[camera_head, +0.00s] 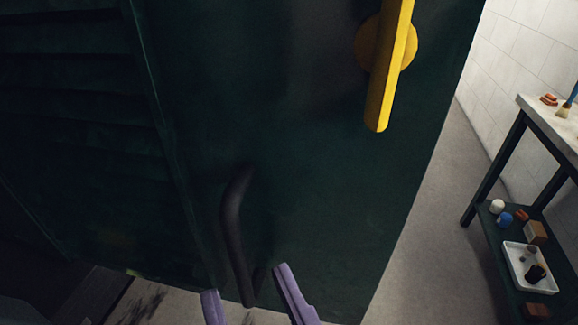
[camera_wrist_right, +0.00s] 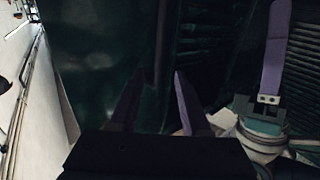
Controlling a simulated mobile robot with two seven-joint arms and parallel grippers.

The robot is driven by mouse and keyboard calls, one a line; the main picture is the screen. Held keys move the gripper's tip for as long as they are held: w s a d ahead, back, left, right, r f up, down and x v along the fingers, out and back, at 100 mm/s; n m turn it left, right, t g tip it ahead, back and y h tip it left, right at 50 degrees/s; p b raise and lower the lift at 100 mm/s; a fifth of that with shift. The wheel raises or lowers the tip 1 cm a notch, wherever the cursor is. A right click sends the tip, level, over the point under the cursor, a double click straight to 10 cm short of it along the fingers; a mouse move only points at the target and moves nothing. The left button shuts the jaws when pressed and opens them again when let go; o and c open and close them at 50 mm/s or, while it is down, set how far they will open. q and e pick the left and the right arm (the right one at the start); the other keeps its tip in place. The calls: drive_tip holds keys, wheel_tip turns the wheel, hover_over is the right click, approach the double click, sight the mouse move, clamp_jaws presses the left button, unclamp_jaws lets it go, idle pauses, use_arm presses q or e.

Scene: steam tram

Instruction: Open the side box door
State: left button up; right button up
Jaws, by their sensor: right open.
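A smooth dark green panel (camera_head: 310,170), which looks like the side box door, fills the middle of the head view. A yellow lever handle (camera_head: 390,70) on a round yellow base is on its upper right. A dark upright bar handle (camera_head: 234,235) is lower left on it. My right gripper (camera_head: 243,280) is open at the bar's lower end, one purple finger on each side. In the right wrist view the bar (camera_wrist_right: 162,45) shows between the open fingers (camera_wrist_right: 157,85); contact cannot be told. A single purple finger (camera_wrist_right: 272,50), seemingly my left gripper's, points up at the right there.
Dark louvred slats (camera_head: 80,100) lie left of the panel. At the right, a table (camera_head: 560,125) with a lower shelf holds a white tray (camera_head: 540,286) and several small items, near a white tiled wall (camera_head: 530,45). Bare floor (camera_head: 430,230) lies between panel and table.

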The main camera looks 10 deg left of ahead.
drive_tip(key=v, duration=0.4)
idle(0.3)
drive_tip(key=w+d+f+m+g+h, duration=0.2)
drive_tip(key=w+d+f+g+h, duration=0.1)
drive_tip(key=w+d+f+h, duration=0.4)
drive_tip(key=s+d+m+g+h, duration=0.3)
drive_tip(key=s+d+g, duration=0.45)
drive_tip(key=d, duration=0.65)
wheel_tip(320, 180, up, 34)
drive_tip(key=s+p, duration=0.2)
drive_tip(key=p, duration=3.2)
drive_tip(key=shift+d+r+h, duration=0.25)
drive_tip(key=shift+d+h, duration=0.05)
